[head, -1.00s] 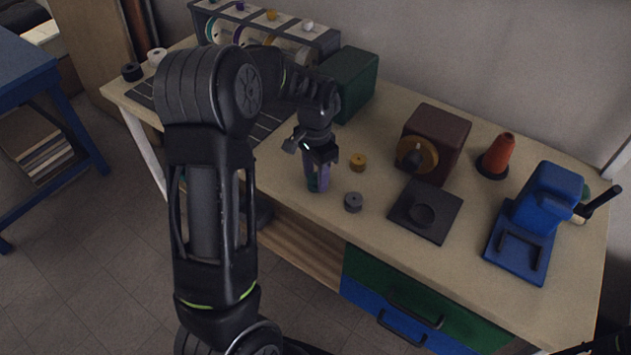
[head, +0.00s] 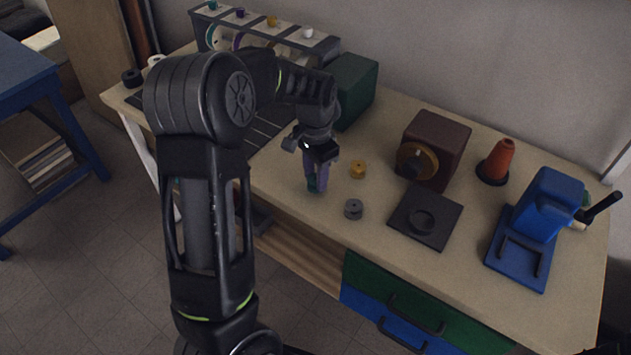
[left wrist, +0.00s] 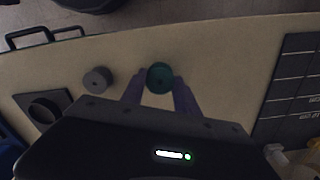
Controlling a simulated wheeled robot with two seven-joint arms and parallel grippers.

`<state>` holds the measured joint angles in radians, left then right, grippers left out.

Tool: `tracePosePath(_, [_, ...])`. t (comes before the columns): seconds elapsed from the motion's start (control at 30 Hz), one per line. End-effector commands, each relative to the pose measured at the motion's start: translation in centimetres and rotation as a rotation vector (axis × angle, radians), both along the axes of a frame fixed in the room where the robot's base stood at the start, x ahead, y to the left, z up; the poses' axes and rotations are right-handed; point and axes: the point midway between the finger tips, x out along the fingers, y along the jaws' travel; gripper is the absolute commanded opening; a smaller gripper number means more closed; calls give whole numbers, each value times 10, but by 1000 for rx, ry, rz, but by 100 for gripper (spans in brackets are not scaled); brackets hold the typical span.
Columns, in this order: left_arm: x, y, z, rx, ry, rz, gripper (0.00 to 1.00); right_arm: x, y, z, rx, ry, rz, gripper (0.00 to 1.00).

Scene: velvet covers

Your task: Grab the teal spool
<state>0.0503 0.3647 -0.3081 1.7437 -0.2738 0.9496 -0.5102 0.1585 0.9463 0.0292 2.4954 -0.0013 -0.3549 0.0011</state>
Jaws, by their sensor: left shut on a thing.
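The teal spool (left wrist: 160,77) sits between the two purple fingertips of my left gripper (left wrist: 159,88) in the left wrist view. In the head view a small part of the teal spool (head: 312,185) shows between the fingers of my left gripper (head: 316,184), low at the front part of the table. The left gripper is shut on the teal spool. I cannot tell whether the spool is touching the table or just above it. My right gripper is not in view.
A grey spool (head: 353,209) and a yellow spool (head: 358,169) stand close to the right of the gripper. A dark square plate (head: 443,215), brown box (head: 449,134), orange cone (head: 502,157) and blue machine (head: 549,207) stand farther right. A green box (head: 357,85) is behind.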

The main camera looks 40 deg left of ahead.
Motion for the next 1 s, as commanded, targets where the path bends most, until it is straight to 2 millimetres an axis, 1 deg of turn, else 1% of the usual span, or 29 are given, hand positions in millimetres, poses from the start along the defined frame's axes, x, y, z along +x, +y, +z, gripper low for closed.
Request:
tracePosePath(0.03, [1, 0, 9, 1, -6, 0, 0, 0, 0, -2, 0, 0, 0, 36])
tracePosePath(0.2, [1, 0, 44, 1, -6, 1, 0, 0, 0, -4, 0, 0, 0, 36])
tracePosePath(0.3, [1, 0, 61, 1, -4, 1, 0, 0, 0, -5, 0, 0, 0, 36])
tracePosePath(0.4, [0, 0, 72, 0, -2, 1, 0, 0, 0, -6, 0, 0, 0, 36])
tracePosePath(0.53, [0, 0, 78, 0, 0, 1, 0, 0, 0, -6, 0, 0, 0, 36])
tracePosePath(1.0, [0, 0, 78, 0, 0, 1, 0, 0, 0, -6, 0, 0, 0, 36])
